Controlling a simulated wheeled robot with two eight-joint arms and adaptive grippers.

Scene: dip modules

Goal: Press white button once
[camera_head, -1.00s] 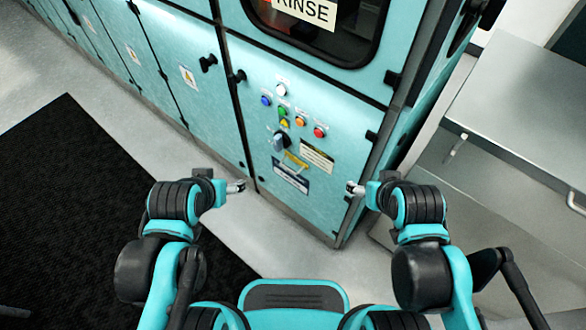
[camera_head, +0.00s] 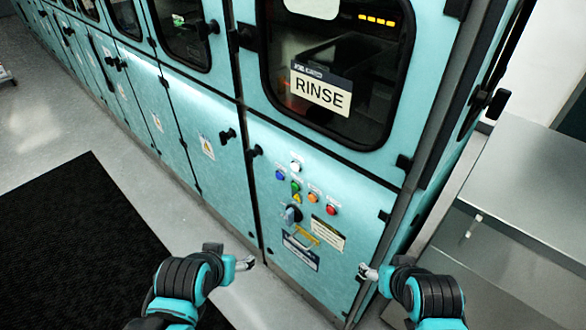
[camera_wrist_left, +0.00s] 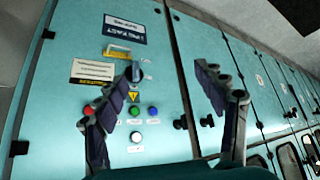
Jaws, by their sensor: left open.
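The white button (camera_head: 296,166) is the topmost control on the teal cabinet panel (camera_head: 330,180) under the RINSE window. In the left wrist view the white button (camera_wrist_left: 136,137) shows low in the picture, near the left finger. My left gripper (camera_head: 247,263) is in front of the cabinet, below and left of the buttons, apart from them. In the left wrist view its fingers (camera_wrist_left: 168,72) are spread with nothing between them. My right gripper (camera_head: 366,271) is below and right of the buttons; its fingers are too small to read.
Blue (camera_head: 280,175), green (camera_head: 296,187), orange (camera_head: 313,197) and red (camera_head: 331,209) buttons lie close below the white one. A rotary knob (camera_head: 291,215) sticks out beneath them. Black door latches (camera_head: 228,134) stand out at the left. A metal table (camera_head: 520,190) is at right.

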